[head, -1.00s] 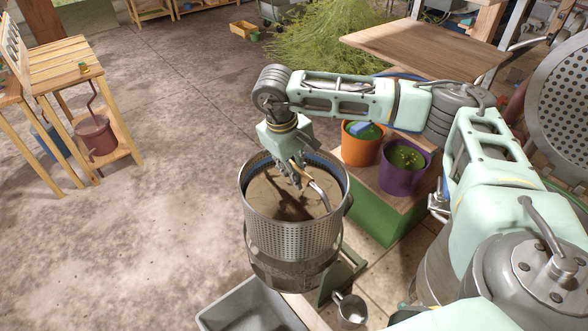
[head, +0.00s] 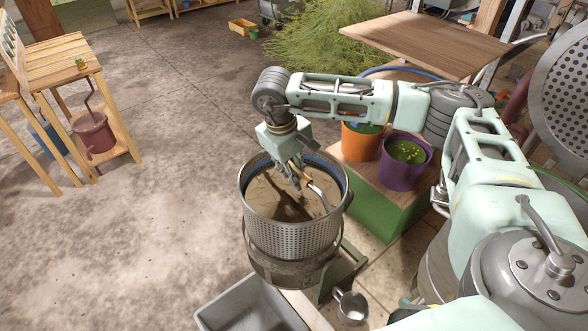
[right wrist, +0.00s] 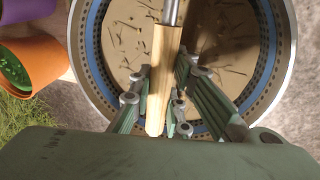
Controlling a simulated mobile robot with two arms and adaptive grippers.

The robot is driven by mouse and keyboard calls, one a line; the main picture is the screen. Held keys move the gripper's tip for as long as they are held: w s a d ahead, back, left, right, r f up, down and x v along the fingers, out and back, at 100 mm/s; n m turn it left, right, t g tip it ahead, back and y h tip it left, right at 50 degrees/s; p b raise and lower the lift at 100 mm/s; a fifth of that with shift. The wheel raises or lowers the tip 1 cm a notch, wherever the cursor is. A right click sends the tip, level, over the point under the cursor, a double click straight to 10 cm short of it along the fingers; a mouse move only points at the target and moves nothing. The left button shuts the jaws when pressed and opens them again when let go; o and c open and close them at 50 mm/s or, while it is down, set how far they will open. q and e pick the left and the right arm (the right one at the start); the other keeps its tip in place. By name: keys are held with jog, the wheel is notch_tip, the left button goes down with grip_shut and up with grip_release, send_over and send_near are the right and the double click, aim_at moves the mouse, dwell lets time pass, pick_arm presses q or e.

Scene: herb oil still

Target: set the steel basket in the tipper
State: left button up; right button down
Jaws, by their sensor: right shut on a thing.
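The steel basket (head: 290,232) is a round, perforated drum, open at the top, with brown matter inside. It stands upright in the middle of the head view, and its rim shows in the right wrist view (right wrist: 283,60). My right gripper (head: 295,182) is over the basket's opening, shut on the wooden grip (right wrist: 162,75) of its curved steel handle. The tipper (head: 343,272) has a green frame and a dark round cradle (head: 285,270) under the basket. I cannot tell whether the basket touches the cradle. My left gripper is not in view.
An orange bucket (head: 360,146) and a purple bucket (head: 404,172) stand on a green-sided bench behind the basket. A grey bin (head: 215,318) and a metal jug (head: 351,308) are in front. A wooden table (head: 65,65) stands at left. The floor between is clear.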

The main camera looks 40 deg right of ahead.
jog(key=shift+w+f+b, duration=0.1)
jog(key=shift+f+b, duration=0.8)
jog(key=shift+f, duration=0.25)
jog(key=b, duration=0.8)
send_over(294, 218)
notch_tip(294, 218, down, 10)
jog(key=shift+a+r, duration=0.1)
jog(key=shift+w+a+f, duration=0.1)
jog(key=shift+a+f, duration=0.15)
jog(key=shift+f, duration=0.3)
jog(key=shift+d, duration=0.3)
jog(key=shift+a+f+b, duration=0.15)
jog(key=shift+f+b, duration=0.55)
jog(key=shift+f, duration=0.05)
dwell(0.5)
jog(key=shift+s+r, duration=0.15)
jog(key=shift+s, duration=0.05)
dwell(0.9)
jog(key=shift+w+r, duration=0.1)
jog(key=shift+r, duration=0.05)
dwell(0.3)
